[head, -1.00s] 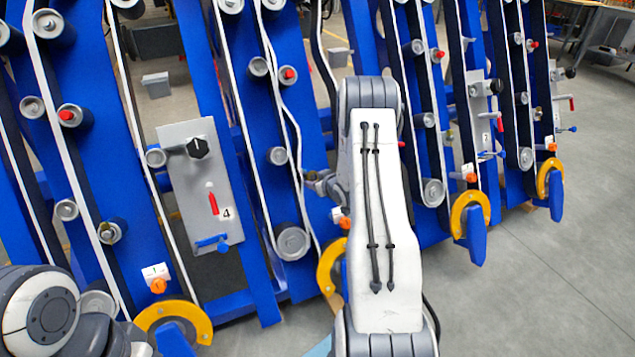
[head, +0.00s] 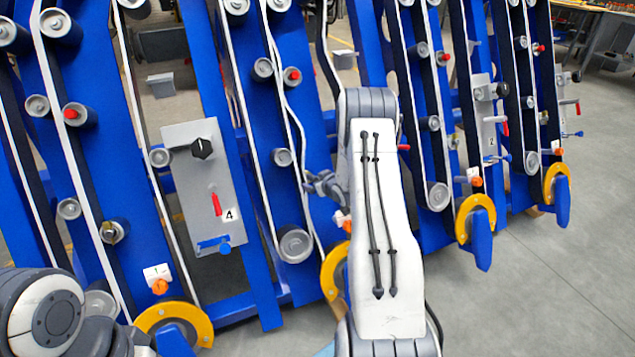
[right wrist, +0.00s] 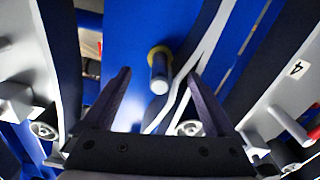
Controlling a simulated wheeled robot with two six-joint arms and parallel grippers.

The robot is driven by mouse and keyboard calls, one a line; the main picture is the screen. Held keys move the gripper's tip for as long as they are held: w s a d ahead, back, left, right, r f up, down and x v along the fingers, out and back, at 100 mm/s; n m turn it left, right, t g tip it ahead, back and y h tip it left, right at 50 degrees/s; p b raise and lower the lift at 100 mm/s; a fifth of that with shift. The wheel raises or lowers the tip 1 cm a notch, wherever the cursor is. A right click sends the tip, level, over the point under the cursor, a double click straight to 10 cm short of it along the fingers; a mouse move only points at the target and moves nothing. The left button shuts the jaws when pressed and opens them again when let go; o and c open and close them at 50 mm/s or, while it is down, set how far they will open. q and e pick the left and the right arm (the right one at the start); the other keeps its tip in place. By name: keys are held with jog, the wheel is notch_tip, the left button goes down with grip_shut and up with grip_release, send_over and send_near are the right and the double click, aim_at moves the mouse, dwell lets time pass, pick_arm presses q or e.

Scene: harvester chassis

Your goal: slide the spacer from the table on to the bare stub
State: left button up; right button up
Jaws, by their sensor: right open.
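In the right wrist view a short grey stub (right wrist: 160,80) with a yellow, brass-like ring (right wrist: 157,52) at its base stands out from a blue upright. My right gripper (right wrist: 158,74) is open, its two dark fingers apart on either side of the stub in the picture. I cannot tell how far off the stub is. In the head view my right gripper (head: 326,186) is small and partly hidden by my white forearm. I cannot make out a separate spacer in either view. My left gripper is out of view; only part of that arm shows at lower left.
Blue uprights carry belts, rollers (head: 295,244) and a grey panel (head: 204,188) marked 4, with a black knob and red handle. Yellow curved guards (head: 334,270) stand low down. Grey floor (head: 560,290) is clear at right. A table (head: 592,9) stands at the far right back.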

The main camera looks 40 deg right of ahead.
jog(key=shift+s, duration=0.1)
jog(key=p+v, duration=0.2)
jog(key=v, duration=0.8)
jog(key=shift+s+a, duration=0.1)
jog(key=shift+a, duration=0.05)
dwell(0.3)
